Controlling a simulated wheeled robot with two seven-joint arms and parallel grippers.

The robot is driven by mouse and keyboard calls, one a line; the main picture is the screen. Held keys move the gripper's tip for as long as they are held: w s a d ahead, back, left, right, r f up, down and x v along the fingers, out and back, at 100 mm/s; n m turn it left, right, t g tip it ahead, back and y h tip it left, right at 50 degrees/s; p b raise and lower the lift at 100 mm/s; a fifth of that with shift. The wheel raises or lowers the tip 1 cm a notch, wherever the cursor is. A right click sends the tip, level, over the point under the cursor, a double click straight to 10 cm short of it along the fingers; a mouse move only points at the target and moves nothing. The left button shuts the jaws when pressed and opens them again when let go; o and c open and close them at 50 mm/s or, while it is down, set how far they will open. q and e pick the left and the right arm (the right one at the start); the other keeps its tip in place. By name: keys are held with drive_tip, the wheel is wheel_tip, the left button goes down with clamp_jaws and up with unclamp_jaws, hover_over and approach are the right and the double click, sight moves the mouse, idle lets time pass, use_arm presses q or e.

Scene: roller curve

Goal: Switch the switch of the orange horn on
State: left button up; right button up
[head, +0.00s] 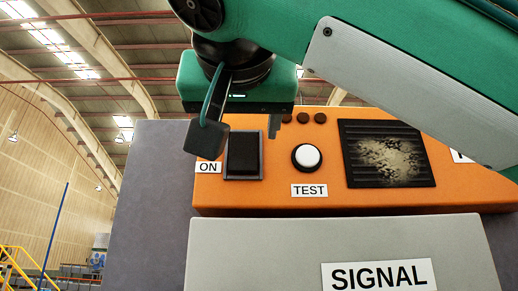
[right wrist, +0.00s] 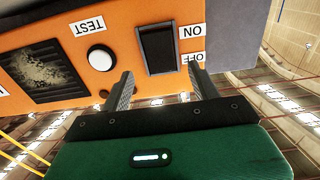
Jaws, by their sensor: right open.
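The orange horn (head: 375,202) is an orange box with a black grille. Its black rocker switch (head: 243,153) sits in a grey frame at the left, by the ON label (head: 208,167). The switch also shows in the right wrist view (right wrist: 157,48), with ON and OFF (right wrist: 192,57) labels beside it. My right gripper (head: 245,122) is in front of the box's upper left, at the switch's upper end. In the right wrist view its two fingers (right wrist: 160,84) are apart, empty and roughly lined up with the switch. I cannot tell whether they touch. My left gripper is out of view.
A white round TEST button (head: 307,157) sits right of the switch, with the grille (head: 388,153) beyond it. A grey SIGNAL box (head: 260,254) stands in front, below. A grey panel (head: 152,205) is behind. Open hall space lies to the left.

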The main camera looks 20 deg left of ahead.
sight(243, 150)
drive_tip(key=p+x, duration=0.2)
drive_tip(key=x, duration=0.2)
drive_tip(key=shift+w+r, duration=0.2)
drive_tip(key=shift+w, duration=0.15)
drive_tip(key=shift+w+a+f+p, duration=0.2)
drive_tip(key=shift+w+a+p, duration=0.1)
drive_tip(key=shift+w, duration=0.1)
